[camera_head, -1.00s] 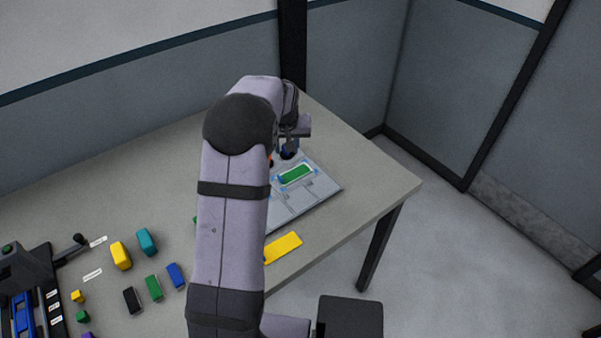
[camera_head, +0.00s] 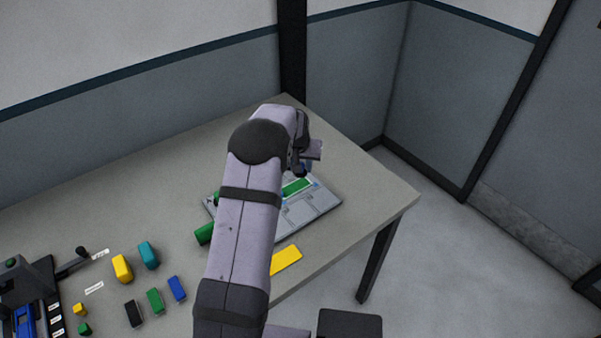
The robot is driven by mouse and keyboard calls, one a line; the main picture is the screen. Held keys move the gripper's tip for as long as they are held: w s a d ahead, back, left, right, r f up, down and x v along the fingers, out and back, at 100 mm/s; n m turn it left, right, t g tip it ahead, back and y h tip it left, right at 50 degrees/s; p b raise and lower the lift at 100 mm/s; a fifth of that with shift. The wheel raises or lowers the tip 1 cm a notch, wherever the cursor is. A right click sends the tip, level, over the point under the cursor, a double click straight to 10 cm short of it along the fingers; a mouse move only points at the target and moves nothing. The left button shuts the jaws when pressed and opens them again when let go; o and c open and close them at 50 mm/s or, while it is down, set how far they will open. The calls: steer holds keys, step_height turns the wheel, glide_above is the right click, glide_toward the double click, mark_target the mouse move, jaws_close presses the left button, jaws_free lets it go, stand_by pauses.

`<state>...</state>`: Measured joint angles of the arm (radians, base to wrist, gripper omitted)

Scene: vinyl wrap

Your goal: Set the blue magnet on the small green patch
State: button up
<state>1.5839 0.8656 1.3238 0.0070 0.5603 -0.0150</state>
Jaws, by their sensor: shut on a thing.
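The small green patch (camera_head: 297,188) lies on a grey panel (camera_head: 325,205) near the table's right end. Part of the patch is hidden by my arm and gripper. My gripper (camera_head: 304,170) is above the patch's far edge, low over the panel; I cannot tell the height of the gap. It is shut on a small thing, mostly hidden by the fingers. A bit of blue shows there, the blue magnet (camera_head: 310,166), too small to make out its shape or tilt.
A yellow card (camera_head: 286,260) lies by the table's front edge. A green roll (camera_head: 205,233) is left of the panel, partly behind my arm. Several coloured blocks, among them a blue one (camera_head: 177,288), and a black device (camera_head: 45,290) are at the left. The far right table corner is clear.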

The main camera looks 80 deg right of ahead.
mark_target(301, 175)
steer(key=shift+f+p, duration=0.85)
steer(key=shift+f, duration=1.35)
steer(key=shift+f, duration=0.15)
steer(key=o, duration=1.2)
steer(key=shift+r, duration=0.25)
steer(key=shift+b+v, duration=2.05)
steer(key=shift+v, duration=3.85)
steer(key=shift+w+a, duration=0.1)
steer(key=shift+a, duration=0.05)
